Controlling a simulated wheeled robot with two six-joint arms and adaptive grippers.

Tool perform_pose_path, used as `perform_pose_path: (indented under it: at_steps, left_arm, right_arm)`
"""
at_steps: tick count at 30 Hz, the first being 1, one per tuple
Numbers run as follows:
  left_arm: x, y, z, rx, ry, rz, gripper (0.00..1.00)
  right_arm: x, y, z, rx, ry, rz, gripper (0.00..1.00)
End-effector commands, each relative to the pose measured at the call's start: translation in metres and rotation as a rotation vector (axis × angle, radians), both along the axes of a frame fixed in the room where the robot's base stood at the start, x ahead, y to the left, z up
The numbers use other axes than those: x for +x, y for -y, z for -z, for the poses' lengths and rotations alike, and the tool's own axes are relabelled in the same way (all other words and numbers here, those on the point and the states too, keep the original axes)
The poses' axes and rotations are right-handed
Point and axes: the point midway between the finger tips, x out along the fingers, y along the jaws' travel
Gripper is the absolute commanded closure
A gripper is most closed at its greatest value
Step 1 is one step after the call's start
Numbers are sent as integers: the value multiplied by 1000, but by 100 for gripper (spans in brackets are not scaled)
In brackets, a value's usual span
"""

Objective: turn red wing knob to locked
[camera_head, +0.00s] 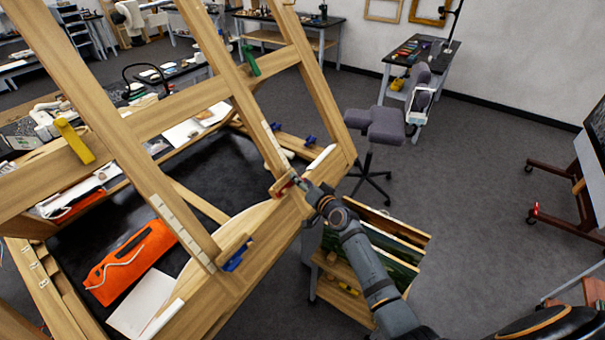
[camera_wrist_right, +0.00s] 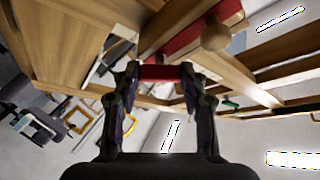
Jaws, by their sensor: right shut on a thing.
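The red wing knob (camera_head: 283,186) sits on the lower rail of the large slanted wooden frame (camera_head: 258,232), near the frame's right corner. My right gripper (camera_head: 297,184) reaches it from the lower right and is shut on it. In the right wrist view the red knob (camera_wrist_right: 161,73) lies across between the two fingertips of my right gripper (camera_wrist_right: 160,76). A longer red strip (camera_wrist_right: 186,36) and a round wooden peg (camera_wrist_right: 215,37) show just above it. The gripper partly hides the knob in the head view. No locked mark is readable. My left gripper is not in view.
Yellow (camera_head: 75,141), green (camera_head: 251,60) and blue (camera_head: 236,256) pieces are also on the frame. An orange pouch (camera_head: 130,262) lies on the black bench top behind it. A wooden rack (camera_head: 395,228) stands right below my forearm. Grey floor is open to the right, past a chair (camera_head: 380,125).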

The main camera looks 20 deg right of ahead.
Motion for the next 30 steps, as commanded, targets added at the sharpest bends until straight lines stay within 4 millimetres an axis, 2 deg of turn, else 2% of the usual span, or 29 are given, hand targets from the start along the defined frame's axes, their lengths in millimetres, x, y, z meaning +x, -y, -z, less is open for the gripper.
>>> perform_pose_path:
  at_steps: [1, 4, 30]
  left_arm:
    - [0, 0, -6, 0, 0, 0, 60]
    - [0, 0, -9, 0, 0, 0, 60]
    - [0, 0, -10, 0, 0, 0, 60]
  right_arm:
    - [0, -1, -5, 28, -19, 23, 88]
    - [1, -2, -5, 92, -66, 72, 88]
    - [4, -4, -9, 649, -500, 513, 88]
